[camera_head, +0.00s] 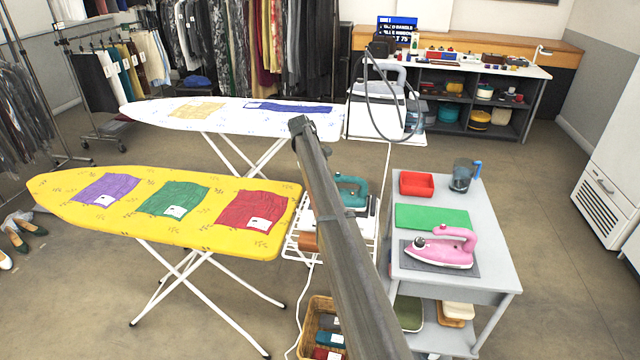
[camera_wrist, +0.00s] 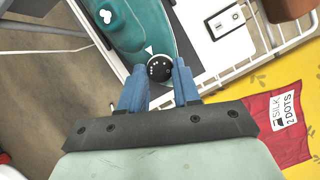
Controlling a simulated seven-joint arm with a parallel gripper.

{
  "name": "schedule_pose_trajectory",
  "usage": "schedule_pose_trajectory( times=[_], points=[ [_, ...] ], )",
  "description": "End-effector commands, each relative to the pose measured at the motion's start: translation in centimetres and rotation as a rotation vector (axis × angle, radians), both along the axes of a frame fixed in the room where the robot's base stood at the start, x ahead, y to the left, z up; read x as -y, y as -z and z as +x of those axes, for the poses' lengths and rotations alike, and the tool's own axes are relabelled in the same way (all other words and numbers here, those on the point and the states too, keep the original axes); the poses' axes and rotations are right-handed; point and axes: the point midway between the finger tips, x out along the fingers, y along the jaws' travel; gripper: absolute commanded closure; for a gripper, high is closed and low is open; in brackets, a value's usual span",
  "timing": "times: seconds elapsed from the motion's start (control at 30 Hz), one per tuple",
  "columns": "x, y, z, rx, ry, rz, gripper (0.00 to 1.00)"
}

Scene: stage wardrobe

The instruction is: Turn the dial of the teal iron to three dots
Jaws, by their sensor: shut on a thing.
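The teal iron (camera_head: 352,192) rests on the white wire rack at the end of the yellow ironing board, partly hidden by my arm. In the wrist view, the teal iron (camera_wrist: 140,28) has a round black dial (camera_wrist: 159,67) with small white dots. A white triangle mark sits on the iron's body just above the dial. My gripper (camera_wrist: 160,76) has its blue fingers on both sides of the dial and is shut on it. Which dots stand at the triangle is too small to tell. My gripper is hidden in the head view.
The yellow ironing board (camera_head: 60,188) holds purple, green and red cloths. The red cloth (camera_wrist: 262,112) has a label reading silk, 2 dots.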

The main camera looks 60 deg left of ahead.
Motion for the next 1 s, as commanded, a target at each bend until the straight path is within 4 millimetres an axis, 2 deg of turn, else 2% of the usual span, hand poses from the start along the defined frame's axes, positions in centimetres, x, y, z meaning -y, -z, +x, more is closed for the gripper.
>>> schedule_pose_trajectory(
  times=[0.4, 0.9, 0.93, 1.0],
  points=[
    [-0.04, 0.03, 0.15, 0.000, 0.162, 0.000, 0.99],
    [-0.02, 0.05, 0.10, 0.000, 0.179, 0.000, 0.99],
    [-0.03, 0.05, 0.11, -0.001, 0.178, 0.000, 0.67],
    [-0.03, 0.05, 0.10, -0.001, 0.178, 0.000, 0.61]
  ],
)
